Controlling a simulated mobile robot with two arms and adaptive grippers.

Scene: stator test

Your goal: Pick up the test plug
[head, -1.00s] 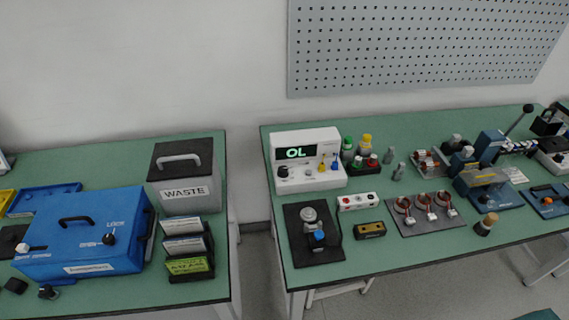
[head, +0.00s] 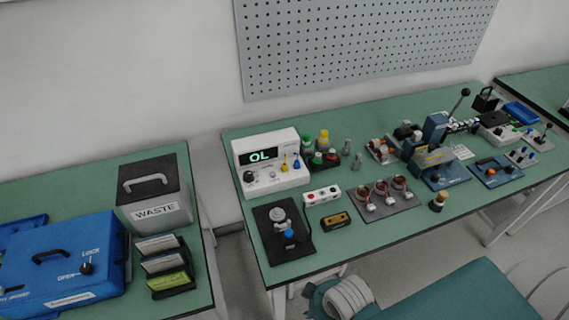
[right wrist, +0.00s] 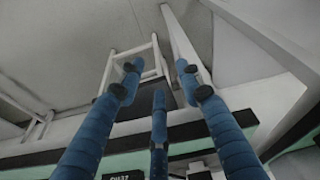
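I cannot tell for sure which item is the test plug. In the head view a yellow plug (head: 284,165) and a blue plug (head: 296,162) stand at the front of the white meter (head: 262,178), whose display reads OL. A blue-topped part (head: 289,233) is on the black stand (head: 261,222) in front of the meter. My right gripper (right wrist: 157,78) shows in the right wrist view with its blue fingers spread and nothing between them. My left gripper is not in view.
A white box with colored buttons (head: 322,195), a small black-and-yellow box (head: 335,221) and a grey plate (head: 411,202) with copper coils lie nearby. The waste bin (head: 155,190) and blue case (head: 75,284) are on the left table. A floor gap separates the tables.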

